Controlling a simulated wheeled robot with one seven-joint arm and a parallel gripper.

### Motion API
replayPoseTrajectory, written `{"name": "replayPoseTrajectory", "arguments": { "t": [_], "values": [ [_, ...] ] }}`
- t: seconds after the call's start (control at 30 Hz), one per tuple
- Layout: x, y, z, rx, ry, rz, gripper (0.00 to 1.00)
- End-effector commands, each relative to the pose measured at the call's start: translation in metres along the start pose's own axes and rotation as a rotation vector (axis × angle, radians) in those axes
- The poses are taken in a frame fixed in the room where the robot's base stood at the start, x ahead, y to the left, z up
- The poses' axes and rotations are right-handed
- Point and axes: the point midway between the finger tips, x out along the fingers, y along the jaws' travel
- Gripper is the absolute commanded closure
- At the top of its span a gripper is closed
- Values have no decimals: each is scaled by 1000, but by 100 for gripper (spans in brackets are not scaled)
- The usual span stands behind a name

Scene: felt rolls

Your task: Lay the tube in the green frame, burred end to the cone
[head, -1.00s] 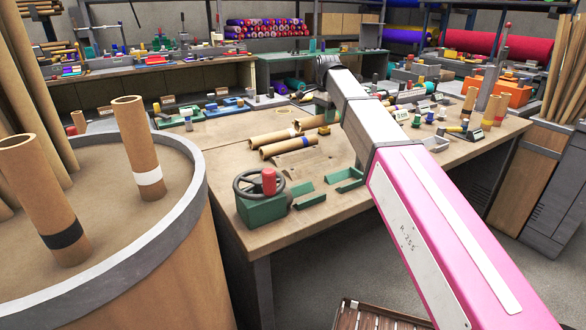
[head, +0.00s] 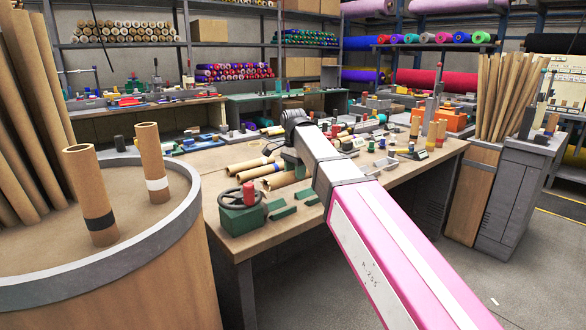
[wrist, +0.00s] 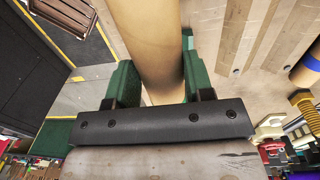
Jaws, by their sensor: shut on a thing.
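My gripper (wrist: 156,82) has green fingers and is shut on a plain cardboard tube (wrist: 155,40) in the wrist view. The tube runs up out of the top of that view; its ends are hidden, so I cannot tell which is burred. In the head view, my gripper (head: 291,162) hangs over the workbench, partly hidden by my arm. Green angled pieces (head: 282,212), which look like parts of the green frame, lie on the bench beside a green block with a handwheel (head: 240,217) and a red upright piece (head: 249,193). I cannot make out a cone for sure.
Several cardboard tubes (head: 262,171) lie on the bench left of my gripper. A tube with a blue band (wrist: 311,62) shows in the wrist view. A round drum (head: 130,235) with upright tubes stands at the left. Small tools crowd the bench's back.

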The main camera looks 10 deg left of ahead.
Motion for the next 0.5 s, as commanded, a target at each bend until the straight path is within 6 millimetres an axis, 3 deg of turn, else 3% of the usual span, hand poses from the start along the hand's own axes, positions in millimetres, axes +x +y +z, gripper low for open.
{"name": "replayPoseTrajectory", "arguments": {
  "t": [0.5],
  "values": [
    [9,-1,0,1,0,2,90]
  ]
}}
